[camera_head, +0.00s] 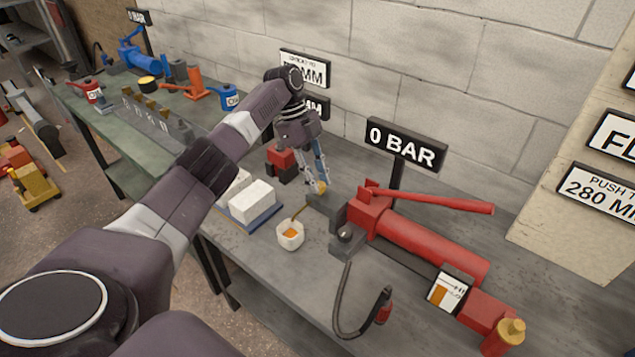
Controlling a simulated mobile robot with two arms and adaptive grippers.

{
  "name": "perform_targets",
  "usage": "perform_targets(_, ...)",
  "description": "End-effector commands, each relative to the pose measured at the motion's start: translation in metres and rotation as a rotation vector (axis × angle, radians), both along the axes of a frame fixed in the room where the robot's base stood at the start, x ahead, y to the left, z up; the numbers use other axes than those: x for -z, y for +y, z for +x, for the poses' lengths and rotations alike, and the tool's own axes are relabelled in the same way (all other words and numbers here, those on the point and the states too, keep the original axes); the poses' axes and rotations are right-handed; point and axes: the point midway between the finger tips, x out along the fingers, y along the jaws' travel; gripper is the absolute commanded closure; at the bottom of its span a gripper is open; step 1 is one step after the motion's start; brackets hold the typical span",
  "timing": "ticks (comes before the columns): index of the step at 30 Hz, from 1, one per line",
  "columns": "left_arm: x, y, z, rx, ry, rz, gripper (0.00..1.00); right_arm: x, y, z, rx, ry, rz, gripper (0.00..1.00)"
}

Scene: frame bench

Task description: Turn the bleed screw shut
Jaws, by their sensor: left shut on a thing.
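The bleed screw, which looks like a small yellow knob (320,188), sits at the left end of the dark block on the red hand pump (420,240). My left gripper (318,186) points down from above and is shut on this knob. The fingers hide part of it, so how far it is turned cannot be told. A thin tube runs from near the block to a white cup (290,236) with orange fluid in it. A sign (404,146) behind the pump reads 0 BAR. My right gripper is not in view.
White blocks (250,201) lie on a blue tray left of the cup. Blue and orange tools (195,84) stand farther along the bench, near the wall.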

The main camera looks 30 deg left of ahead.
Motion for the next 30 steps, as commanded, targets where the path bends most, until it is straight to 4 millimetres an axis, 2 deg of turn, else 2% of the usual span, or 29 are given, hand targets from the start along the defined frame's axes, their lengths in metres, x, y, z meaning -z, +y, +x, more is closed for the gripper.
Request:
perform_targets(12,0.000,0.000,0.000,0.007,-0.002,0.001,1.00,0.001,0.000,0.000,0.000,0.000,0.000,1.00)
perform_targets(13,0.000,0.000,0.000,0.007,-0.002,0.001,0.74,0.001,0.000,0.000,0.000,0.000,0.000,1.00)
perform_targets(17,0.000,0.000,0.000,0.006,-0.001,0.001,0.60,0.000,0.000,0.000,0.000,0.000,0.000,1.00)
perform_targets(26,-0.002,0.001,0.000,0.005,-0.001,0.001,0.60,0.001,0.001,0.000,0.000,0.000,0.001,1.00)
perform_targets(30,-0.014,0.006,0.002,0.004,-0.004,0.001,0.60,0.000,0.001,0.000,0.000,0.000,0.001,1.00)
